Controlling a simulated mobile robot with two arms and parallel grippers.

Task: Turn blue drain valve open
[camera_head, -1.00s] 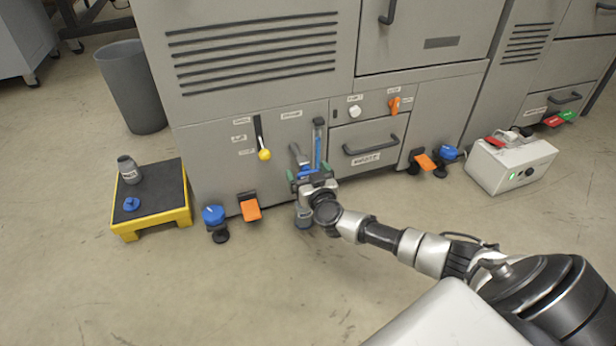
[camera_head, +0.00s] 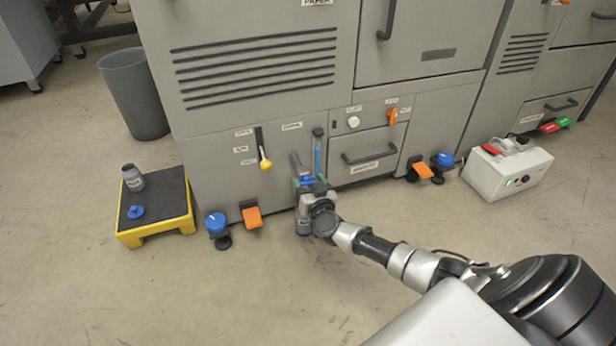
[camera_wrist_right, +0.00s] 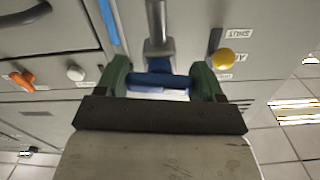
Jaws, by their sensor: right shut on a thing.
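The blue drain valve handle (camera_wrist_right: 155,80) lies across the gap between the green fingers of my right gripper (camera_wrist_right: 164,83) in the wrist view. A grey metal pipe rises behind it on the cabinet front. In the head view the blue handle (camera_head: 307,181) is partly covered by my right gripper (camera_head: 311,184), which is shut on it low on the grey machine. The upright blue sight tube (camera_head: 318,155) stands just to the right of the valve. What lies below the valve is mostly hidden by my wrist. My left gripper is not in view.
A yellow lever (camera_head: 265,164) and an orange pedal (camera_head: 252,217) are left of the valve. Floor in front is clear.

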